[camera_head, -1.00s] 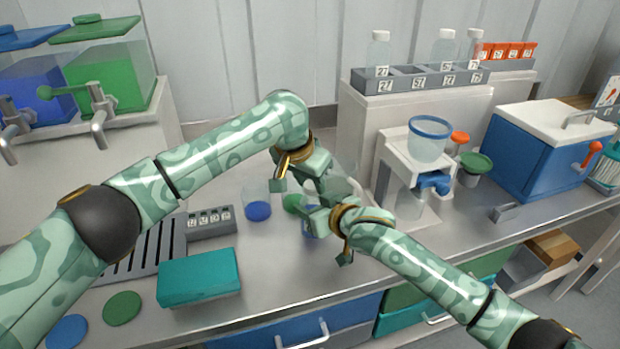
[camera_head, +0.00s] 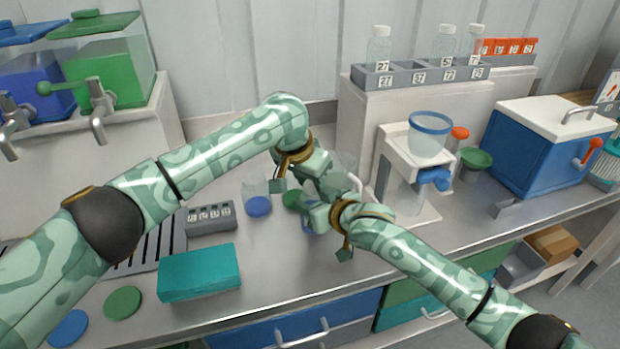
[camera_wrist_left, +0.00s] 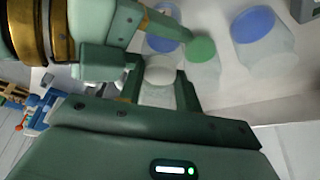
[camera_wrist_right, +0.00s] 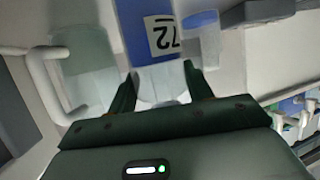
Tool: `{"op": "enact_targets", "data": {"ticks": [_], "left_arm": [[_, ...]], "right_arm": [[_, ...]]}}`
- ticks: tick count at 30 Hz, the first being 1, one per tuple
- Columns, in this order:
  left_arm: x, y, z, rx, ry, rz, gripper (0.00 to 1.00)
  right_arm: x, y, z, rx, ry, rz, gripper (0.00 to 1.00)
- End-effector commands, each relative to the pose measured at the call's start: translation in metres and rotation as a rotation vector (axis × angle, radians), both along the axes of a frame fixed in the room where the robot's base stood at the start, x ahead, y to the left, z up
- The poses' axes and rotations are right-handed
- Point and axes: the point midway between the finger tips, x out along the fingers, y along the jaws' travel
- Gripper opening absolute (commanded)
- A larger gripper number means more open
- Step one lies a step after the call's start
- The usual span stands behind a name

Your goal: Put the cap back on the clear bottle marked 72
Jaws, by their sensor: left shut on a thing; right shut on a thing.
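My right gripper (camera_wrist_right: 160,88) is shut on the clear bottle marked 72 (camera_wrist_right: 143,32), which holds blue liquid and carries a white label. A sliver of its blue liquid shows in the head view (camera_head: 308,226). My left gripper (camera_wrist_left: 158,95) is shut on a round white cap (camera_wrist_left: 160,70). The two grippers are close together over the counter. The arms hide the cap and most of the bottle in the head view, so I cannot tell whether the two touch.
A blue-filled beaker (camera_head: 258,206) and a green-filled vessel (camera_head: 292,199) stand close by. A clear handled jug (camera_wrist_right: 85,75) is beside the bottle. A rack (camera_head: 420,74) with capped bottles stands behind. A teal box (camera_head: 199,273) and a small grey block (camera_head: 210,218) lie left.

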Motion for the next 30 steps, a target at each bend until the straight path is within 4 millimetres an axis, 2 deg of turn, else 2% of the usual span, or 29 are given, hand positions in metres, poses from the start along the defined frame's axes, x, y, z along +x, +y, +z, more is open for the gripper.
{"op": "enact_targets", "data": {"ticks": [4, 9, 15, 19, 26, 27, 29, 30], "left_arm": [[0.001, 0.002, 0.0, 0.001, 0.007, -0.161, 0.13], [0.006, 0.003, 0.001, -0.003, 0.004, -0.519, 0.13], [0.01, 0.005, 0.002, 0.001, 0.0, -0.802, 0.13], [0.008, 0.006, 0.001, -0.001, -0.001, -0.866, 0.13], [0.008, 0.006, 0.001, 0.0, -0.001, -0.871, 0.13], [0.008, 0.006, 0.0, 0.001, -0.002, -0.87, 0.37], [0.008, 0.006, 0.0, 0.001, -0.002, -0.87, 0.54], [0.008, 0.006, 0.0, 0.0, -0.001, -0.871, 0.56]], "right_arm": [[0.0, 0.0, 0.0, -0.001, 0.0, 0.0, 0.0], [0.0, 0.0, 0.0, -0.001, 0.0, 0.0, 0.0], [-0.001, 0.001, -0.001, -0.002, 0.001, 0.003, 0.0], [-0.001, 0.001, -0.001, -0.001, 0.002, 0.002, 0.0], [-0.001, 0.001, -0.001, -0.001, 0.002, 0.002, 0.0], [-0.001, 0.0, -0.001, 0.0, 0.002, 0.002, 0.0], [-0.001, 0.0, -0.001, -0.001, 0.002, 0.001, 0.0], [-0.001, 0.0, -0.001, -0.001, 0.002, 0.001, 0.0]]}}
